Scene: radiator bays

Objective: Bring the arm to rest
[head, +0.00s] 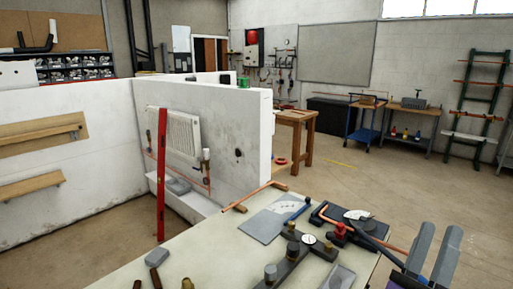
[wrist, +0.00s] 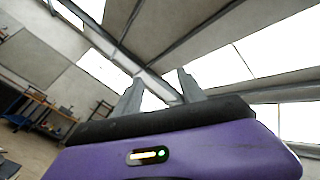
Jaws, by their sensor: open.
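My gripper (head: 434,247) is at the lower right in the head view, with its two grey fingers pointing up and spread apart. It is beside the right edge of the workbench (head: 186,254), and nothing shows between the fingers. In the wrist view my gripper (wrist: 160,88) has both fingers apart against the roof and skylights. The rest of my arm is mostly out of the head view.
The workbench holds copper pipe (head: 250,197), a grey plate (head: 264,224), a dark manifold with gauges (head: 291,262) and several small fittings. A red level (head: 162,175) stands upright behind it. A white partition with a radiator (head: 180,135) stands beyond. Open floor lies at the right.

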